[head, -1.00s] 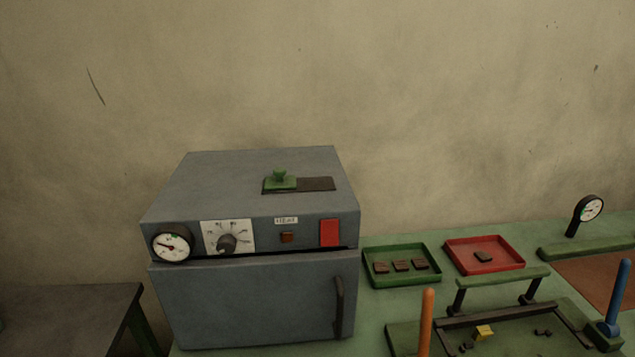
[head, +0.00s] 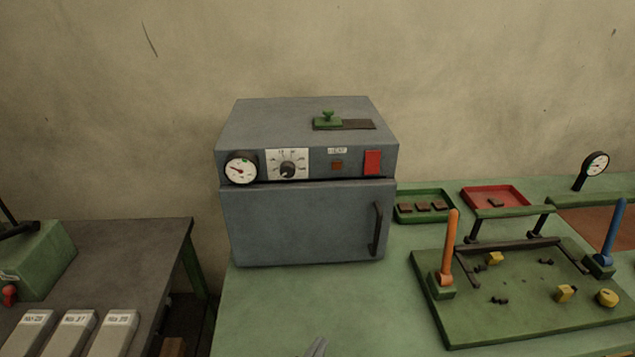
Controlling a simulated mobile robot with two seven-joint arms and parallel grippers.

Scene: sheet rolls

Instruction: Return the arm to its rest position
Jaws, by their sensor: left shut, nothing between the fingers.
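My left gripper (head: 317,347) just enters the bottom edge of the head view, only its grey tip showing. It is shut and empty, over the front part of the green bench (head: 270,310), in front of the oven. The rest of the left arm is out of the frame. My right gripper is not in view. The grey oven (head: 300,225) stands on the bench with its door closed. Its dark handle is at the door's right side.
Left is a dark table (head: 140,245) with several labelled grey blocks (head: 72,335) and a green box (head: 40,262). Right is a green board (head: 470,325) with an upright orange lever (head: 450,240) and blue lever (head: 614,230). Behind it are a green tray (head: 425,218) and red tray (head: 470,198).

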